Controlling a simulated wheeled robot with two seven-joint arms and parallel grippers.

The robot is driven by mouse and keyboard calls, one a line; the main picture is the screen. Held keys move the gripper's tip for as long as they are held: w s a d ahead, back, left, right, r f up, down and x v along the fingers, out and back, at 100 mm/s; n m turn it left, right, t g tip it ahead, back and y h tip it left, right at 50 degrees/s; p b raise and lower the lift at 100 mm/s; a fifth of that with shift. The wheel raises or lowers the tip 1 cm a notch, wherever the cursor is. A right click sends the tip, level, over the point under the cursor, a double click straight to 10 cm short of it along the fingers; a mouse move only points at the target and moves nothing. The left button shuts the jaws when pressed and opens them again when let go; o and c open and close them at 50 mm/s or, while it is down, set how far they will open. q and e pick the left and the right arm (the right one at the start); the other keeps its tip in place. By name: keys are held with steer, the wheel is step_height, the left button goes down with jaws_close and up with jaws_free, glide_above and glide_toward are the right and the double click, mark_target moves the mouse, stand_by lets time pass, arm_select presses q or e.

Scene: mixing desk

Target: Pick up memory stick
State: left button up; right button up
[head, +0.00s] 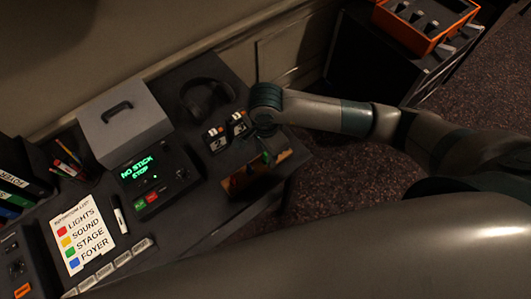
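I cannot clearly make out a memory stick. A dark player box (155,180) on the desk shows "NO STICK STOP" in green letters. My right gripper (266,150) points down over the far right end of the desk, beside two small black blocks with orange and white markings. My own wrist and the dim light hide its fingertips, and I cannot tell if it is open or holds anything. A small green patch shows beside it, above a brownish patterned item (255,175) at the desk edge. My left gripper is not in view.
Headphones (207,98), a grey case (123,120), a printed list (84,228), a marker (119,215) and a pencil holder (68,162) crowd the desk (215,215). The black blocks (215,139) stand left of my gripper. An orange box (425,25) sits on a dark cabinet.

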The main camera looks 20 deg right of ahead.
steer(key=shift+f, duration=0.3)
jaws_close()
steer(key=shift+r, duration=0.1)
stand_by(0.4)
